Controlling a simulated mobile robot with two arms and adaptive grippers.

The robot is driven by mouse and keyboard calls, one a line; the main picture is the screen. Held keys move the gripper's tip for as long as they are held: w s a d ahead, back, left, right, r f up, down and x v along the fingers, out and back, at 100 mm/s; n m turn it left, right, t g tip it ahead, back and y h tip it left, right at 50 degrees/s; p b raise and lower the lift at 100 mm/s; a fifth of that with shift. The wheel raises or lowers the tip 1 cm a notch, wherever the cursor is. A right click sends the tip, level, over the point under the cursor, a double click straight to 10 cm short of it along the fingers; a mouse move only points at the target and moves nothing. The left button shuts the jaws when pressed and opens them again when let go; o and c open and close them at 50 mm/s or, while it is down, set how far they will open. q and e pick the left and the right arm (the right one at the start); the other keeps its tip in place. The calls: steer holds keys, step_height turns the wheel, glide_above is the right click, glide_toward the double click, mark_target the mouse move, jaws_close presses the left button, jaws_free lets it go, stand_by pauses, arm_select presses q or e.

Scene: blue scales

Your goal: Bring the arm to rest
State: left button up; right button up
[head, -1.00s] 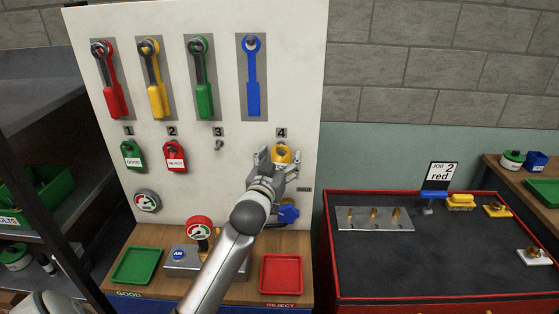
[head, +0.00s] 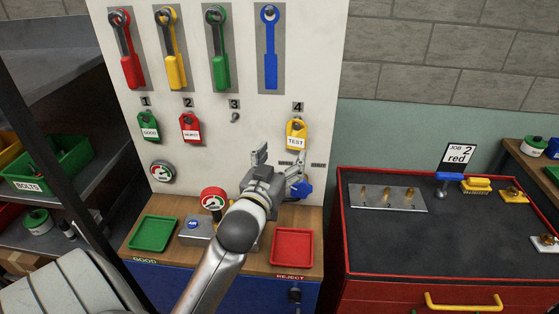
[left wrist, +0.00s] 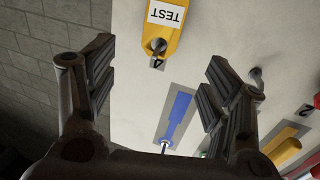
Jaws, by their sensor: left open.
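My left gripper (head: 279,172) is open and empty in the head view, in front of the white board (head: 225,150) and below the yellow TEST tag (head: 296,136). The tag hangs on the hook under number 4, apart from the fingers. In the left wrist view the open fingers (left wrist: 158,90) frame bare board, and the TEST tag (left wrist: 166,25) shows upside down beyond them. My right gripper is not in view.
A green tray (head: 153,233) and a red tray (head: 292,248) lie on the wooden ledge, with a red gauge (head: 213,199) between. A blue valve handle (head: 301,189) is close to the gripper. A red-edged bench (head: 440,235) stands right. Shelves with bins (head: 55,165) stand left.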

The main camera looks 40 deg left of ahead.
arm_select(q)
steer(key=s+d+f+m+g+h, duration=0.1)
steer(key=s+d+f+g+h, duration=0.1)
steer(key=s+d+f+g, duration=0.45)
steer(key=s+d+f+m+g+h, duration=0.15)
steer(key=s+f, duration=0.25)
steer(key=f, duration=0.6)
steer(key=s+d+f+m+g+h, duration=0.1)
steer(key=s+d+f+g, duration=0.3)
steer(key=s, duration=0.3)
steer(key=s+d+f+m+g+h, duration=0.1)
steer(key=s+d+f+m+g, duration=0.15)
steer(key=s+f, duration=0.45)
step_height(320, 180, down, 25)
steer(key=s+b, duration=0.2)
steer(key=s+a+f+g+b, duration=0.1)
steer(key=s+a+f, duration=0.1)
steer(key=s+f, duration=1.5)
steer(key=shift+a+f+g+b, duration=0.25)
steer(key=shift+f+g+b, duration=0.1)
steer(key=shift+f, duration=0.35)
